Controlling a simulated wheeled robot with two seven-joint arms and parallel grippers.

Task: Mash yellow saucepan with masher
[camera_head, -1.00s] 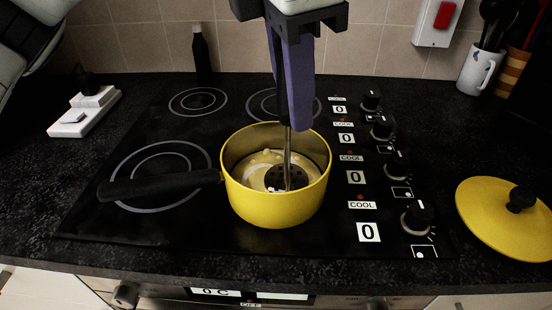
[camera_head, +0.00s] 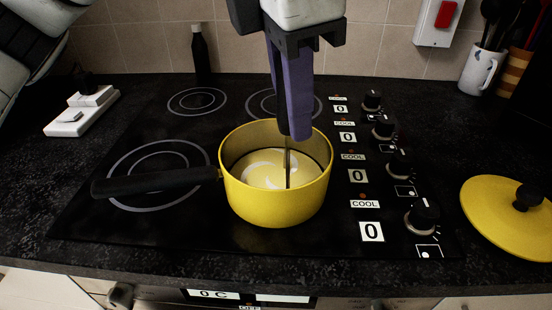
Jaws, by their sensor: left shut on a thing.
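The yellow saucepan (camera_head: 275,205) stands on the black hob, with its long black handle pointing left. Pale yellow contents with white streaks (camera_head: 262,178) lie inside it. My left gripper (camera_head: 291,128), with purple fingers, points down over the pan and is shut on the masher. The masher's thin metal shaft (camera_head: 287,165) runs upright into the contents. The masher's head is hidden in the contents, and its handle is mostly hidden by the fingers. My right gripper is not in view.
A yellow lid (camera_head: 508,218) with a black knob lies on the worktop at right. Control knobs (camera_head: 423,213) line the hob's right side. A white block (camera_head: 82,112), a dark bottle (camera_head: 200,55) and a mug of utensils (camera_head: 481,70) stand towards the back.

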